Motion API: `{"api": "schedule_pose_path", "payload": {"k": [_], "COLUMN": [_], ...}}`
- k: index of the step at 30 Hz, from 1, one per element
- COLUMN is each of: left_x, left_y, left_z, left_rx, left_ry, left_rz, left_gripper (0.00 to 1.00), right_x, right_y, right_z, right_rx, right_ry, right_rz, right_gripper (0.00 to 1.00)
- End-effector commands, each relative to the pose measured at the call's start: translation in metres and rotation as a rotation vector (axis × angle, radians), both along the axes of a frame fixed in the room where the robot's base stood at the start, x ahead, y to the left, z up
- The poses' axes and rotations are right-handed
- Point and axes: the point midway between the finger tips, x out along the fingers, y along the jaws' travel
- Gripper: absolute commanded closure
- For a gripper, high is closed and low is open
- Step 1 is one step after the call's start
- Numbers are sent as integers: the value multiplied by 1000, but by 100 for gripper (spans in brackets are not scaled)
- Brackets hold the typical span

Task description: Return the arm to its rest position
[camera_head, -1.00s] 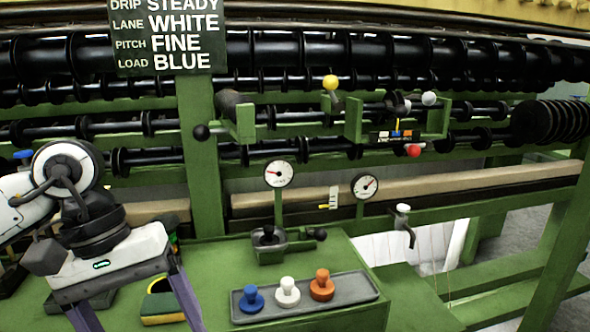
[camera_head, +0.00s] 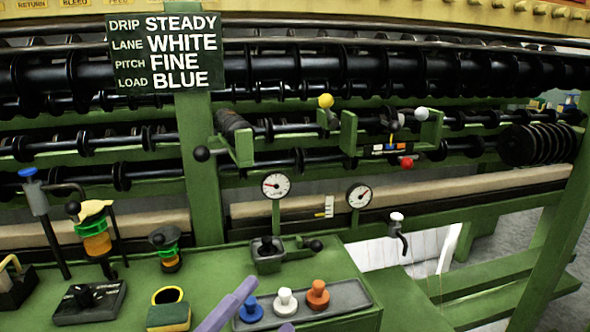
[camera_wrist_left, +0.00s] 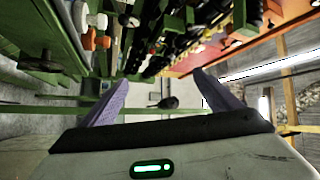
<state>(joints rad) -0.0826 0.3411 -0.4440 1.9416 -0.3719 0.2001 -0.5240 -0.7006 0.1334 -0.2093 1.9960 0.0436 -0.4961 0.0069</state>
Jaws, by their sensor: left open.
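My left gripper (camera_head: 265,303) shows at the bottom edge of the head view as two purple fingers, apart and empty, in front of the grey tray (camera_head: 360,298). In the left wrist view its two fingers (camera_wrist_left: 161,78) stand wide apart with nothing between them. The rest of my left arm is out of the head view. One finger partly covers the left end of the tray beside the blue knob (camera_head: 251,309). My right gripper shows in neither view.
White (camera_head: 285,301) and orange (camera_head: 318,295) knobs stand in the tray. Spool shafts cross behind. A sign (camera_head: 167,52) hangs upper left.

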Motion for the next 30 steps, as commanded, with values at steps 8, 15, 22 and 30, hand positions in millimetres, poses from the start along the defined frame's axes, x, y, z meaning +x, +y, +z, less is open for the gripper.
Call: {"api": "schedule_pose_path", "payload": {"k": [8,15,22,30], "left_x": [-62,-155,-184,-183], "left_y": [75,99,103,103], "left_z": [-188,-277,-296,-296], "left_rx": [-461,-705,-769,-766], "left_ry": [904,1337,1442,1440], "left_rz": [317,538,601,598], "left_gripper": [16,16,16,16], "right_x": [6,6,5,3], "right_y": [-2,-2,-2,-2], "right_z": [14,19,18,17], "right_rx": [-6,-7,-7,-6], "right_ry": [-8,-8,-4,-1], "right_rz": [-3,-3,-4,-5], "right_gripper": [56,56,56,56]}}
